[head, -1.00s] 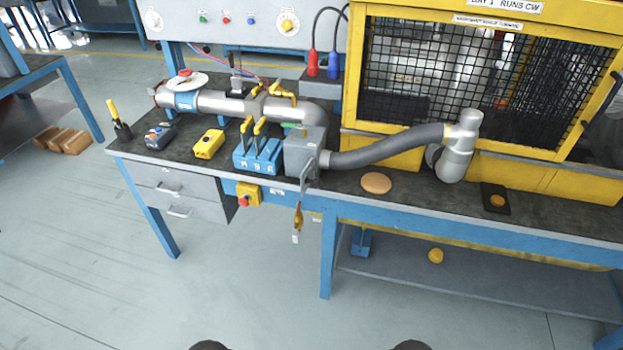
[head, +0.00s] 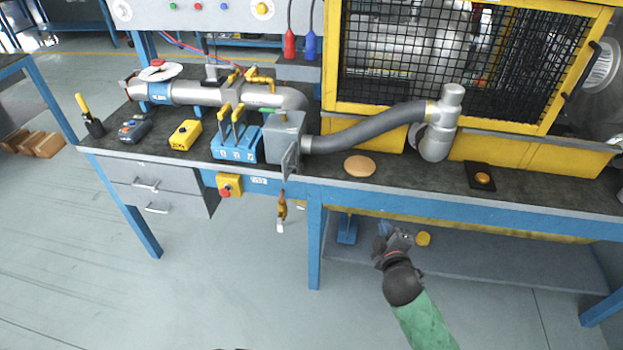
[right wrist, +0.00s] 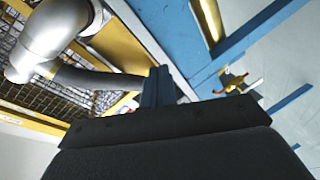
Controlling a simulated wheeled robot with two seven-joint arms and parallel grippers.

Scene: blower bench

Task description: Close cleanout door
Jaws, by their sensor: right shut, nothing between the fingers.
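A grey metal box (head: 284,138) stands at the bench's front edge, joined to a grey hose (head: 370,127). A thin grey door plate (head: 291,160) sticks out from its front toward me, standing open as far as I can tell. My right gripper (head: 388,234) is shut and empty. It is in front of the bench, lower than the top and to the right of the door plate, apart from it. In the right wrist view its dark body fills the bottom, and the narrow fingers (right wrist: 158,88) point up. My left gripper is not in view.
A blue block with yellow levers (head: 237,143) is left of the box. A tan disc (head: 360,166) lies to its right. The floor in front is clear.

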